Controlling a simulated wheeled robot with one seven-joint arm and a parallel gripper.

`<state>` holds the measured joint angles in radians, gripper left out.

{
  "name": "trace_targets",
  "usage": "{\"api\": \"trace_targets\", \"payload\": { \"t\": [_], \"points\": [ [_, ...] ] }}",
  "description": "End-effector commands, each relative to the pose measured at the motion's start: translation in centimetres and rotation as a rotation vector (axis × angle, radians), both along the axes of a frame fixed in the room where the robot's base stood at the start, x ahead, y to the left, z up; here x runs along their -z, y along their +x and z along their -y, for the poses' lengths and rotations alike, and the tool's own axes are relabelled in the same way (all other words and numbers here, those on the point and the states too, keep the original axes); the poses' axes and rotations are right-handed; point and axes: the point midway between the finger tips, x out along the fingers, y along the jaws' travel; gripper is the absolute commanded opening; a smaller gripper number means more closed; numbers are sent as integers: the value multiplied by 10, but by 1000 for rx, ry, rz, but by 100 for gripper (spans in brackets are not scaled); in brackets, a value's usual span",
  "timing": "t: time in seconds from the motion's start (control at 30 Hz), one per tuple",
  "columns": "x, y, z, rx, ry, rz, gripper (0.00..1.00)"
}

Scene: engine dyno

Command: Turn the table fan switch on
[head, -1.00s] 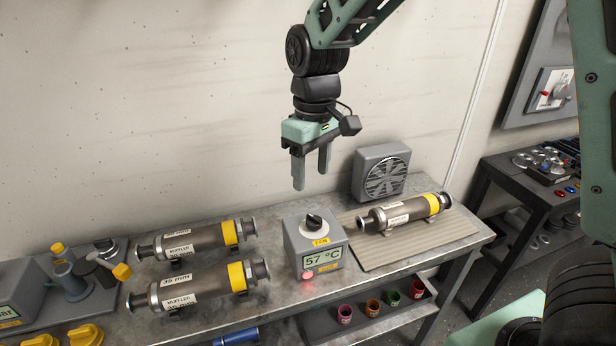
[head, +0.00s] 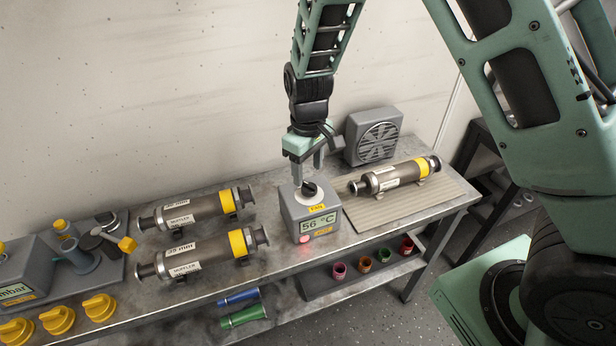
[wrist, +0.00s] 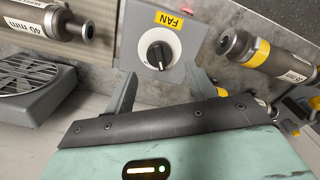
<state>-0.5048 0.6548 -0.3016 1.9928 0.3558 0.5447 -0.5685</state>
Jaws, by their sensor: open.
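The fan switch is a black rotary knob (head: 309,190) on top of a grey box (head: 297,208) with a yellow FAN label and a display reading 56 °C. A red light glows at the box's lower front. In the wrist view the knob (wrist: 159,56) shows a white pointer line on a pale dial. My gripper (head: 308,176) is open and points down just above the knob. In the wrist view its fingers (wrist: 158,92) stand apart on the near side of the knob, not around it. The grey table fan (head: 374,135) stands behind, to the right.
A muffler (head: 395,175) lies on a ribbed mat right of the box. Two more mufflers (head: 196,209) lie to the left. Yellow knobs (head: 58,320) and a gauge unit sit far left. Coloured cups (head: 362,263) stand on the lower shelf.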

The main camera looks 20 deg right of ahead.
Motion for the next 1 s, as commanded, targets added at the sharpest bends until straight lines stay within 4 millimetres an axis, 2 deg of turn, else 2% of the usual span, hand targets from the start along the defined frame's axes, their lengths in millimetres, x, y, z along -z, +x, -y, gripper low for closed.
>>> {"api": "trace_targets", "payload": {
  "t": [0.1,0.3,0.63,0.67,0.8,1.0],
  "points": [
    [19,-1,1,1,-1,-4,56],
    [37,0,0,1,0,0,56],
    [41,0,0,0,0,0,56],
    [41,0,0,0,0,0,53],
    [41,0,0,0,0,0,14],
    [41,0,0,4,0,0,12]
  ]
}}
